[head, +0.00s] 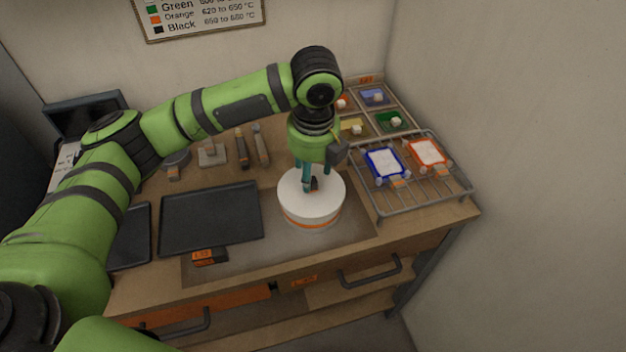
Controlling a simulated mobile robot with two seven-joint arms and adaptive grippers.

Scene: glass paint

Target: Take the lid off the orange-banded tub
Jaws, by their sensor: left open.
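The orange-banded tub (308,221) stands upright on the workbench, with an orange stripe around its lower side. Its white lid (327,194) is on top, with a small dark knob-like part (315,183) at the middle. My left gripper (309,186) points down over the lid with its fingers at this middle part. The fingers are open, and I cannot tell whether they touch it. The wrist hides part of the lid's far side. My right gripper is not in view.
A wire rack (452,185) with blue-framed and orange-framed pieces stands right of the tub. Small colored trays (393,121) lie behind it. A dark tray (210,218) lies to the left, with several tools behind. A wall (510,130) closes the right side.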

